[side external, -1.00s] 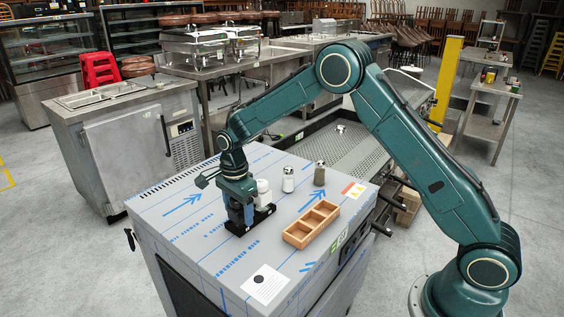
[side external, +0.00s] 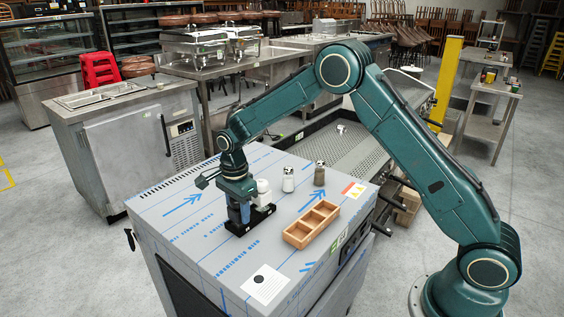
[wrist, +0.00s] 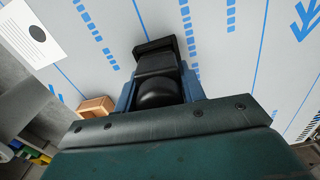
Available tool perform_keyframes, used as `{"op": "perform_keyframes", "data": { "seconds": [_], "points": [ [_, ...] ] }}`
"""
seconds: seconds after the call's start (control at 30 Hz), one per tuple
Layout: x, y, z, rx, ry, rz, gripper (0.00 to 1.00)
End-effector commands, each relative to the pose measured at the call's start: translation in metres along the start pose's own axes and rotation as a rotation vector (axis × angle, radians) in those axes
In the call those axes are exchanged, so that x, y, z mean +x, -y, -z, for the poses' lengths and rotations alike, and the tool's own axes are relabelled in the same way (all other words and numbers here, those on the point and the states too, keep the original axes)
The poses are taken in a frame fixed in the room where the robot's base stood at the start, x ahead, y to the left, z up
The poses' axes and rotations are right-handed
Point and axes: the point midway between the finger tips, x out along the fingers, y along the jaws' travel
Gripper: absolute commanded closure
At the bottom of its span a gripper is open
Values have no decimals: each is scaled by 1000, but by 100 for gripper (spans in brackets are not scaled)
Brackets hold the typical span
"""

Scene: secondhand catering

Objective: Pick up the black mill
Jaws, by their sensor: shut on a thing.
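The black mill (wrist: 158,92) shows in the wrist view as a dark rounded top between the blue fingers of my gripper (wrist: 165,90). The fingers are shut on it from both sides. In the side view my gripper (side external: 242,212) points down at the black holder (side external: 262,217) on the worktop, and its fingers hide most of the mill. The holder's end (wrist: 155,46) shows beyond the mill in the wrist view. I cannot tell whether the mill is clear of the holder. A white mill or shaker (side external: 263,190) stands beside my gripper, towards the right.
A white-grey shaker (side external: 288,180) and a brown shaker (side external: 319,174) stand behind on the worktop (side external: 200,240). A wooden compartment tray (side external: 311,224) lies to the right, and a printed sheet (side external: 265,284) near the front edge. The worktop's left part is clear.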

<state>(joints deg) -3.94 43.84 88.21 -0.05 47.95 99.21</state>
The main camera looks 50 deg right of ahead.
Motion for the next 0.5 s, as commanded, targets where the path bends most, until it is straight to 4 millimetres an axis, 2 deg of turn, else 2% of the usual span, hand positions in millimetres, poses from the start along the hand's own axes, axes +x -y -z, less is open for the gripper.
{"op": "perform_keyframes", "data": {
  "seconds": [0.27, 0.5],
  "points": [
    [-10, 0, 0, 0, 0, 2, 89],
    [-39, 1, 0, 0, 1, 5, 89]
  ]
}}
